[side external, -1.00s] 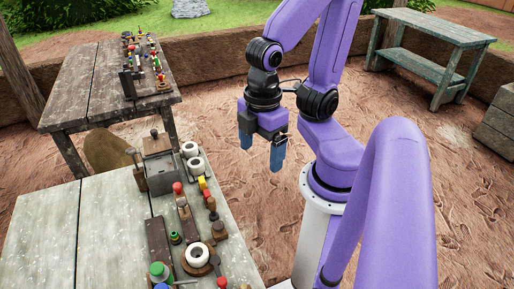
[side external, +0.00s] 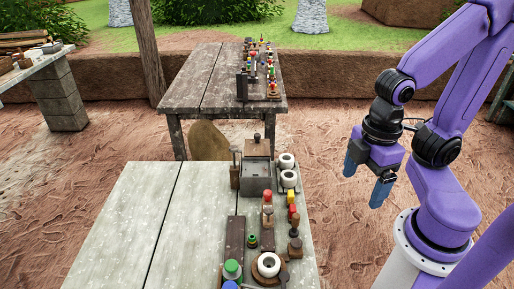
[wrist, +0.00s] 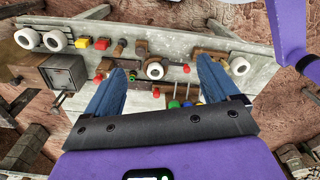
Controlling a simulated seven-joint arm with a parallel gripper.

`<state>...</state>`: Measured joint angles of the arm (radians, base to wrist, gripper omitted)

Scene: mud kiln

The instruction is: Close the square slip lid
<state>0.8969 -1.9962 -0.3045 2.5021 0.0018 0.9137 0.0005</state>
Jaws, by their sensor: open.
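A grey square box (side external: 256,184) stands at the far right part of the near table. A brownish lid piece with a dark knob (side external: 257,147) shows at its back top edge; I cannot tell its exact tilt. In the wrist view the box (wrist: 62,74) lies at the left, beyond the left finger. My gripper (side external: 362,188) is open and empty, in the air to the right of the table, well apart from the box. In the wrist view its two blue fingers (wrist: 162,78) are spread, with the table's fittings seen between them.
White rings (side external: 287,161) stand right of the box. Red, yellow and green knobs and a larger white ring (side external: 268,264) crowd the table's right edge. The table's left part (side external: 165,220) is clear. A second table (side external: 215,80) with small fittings stands behind.

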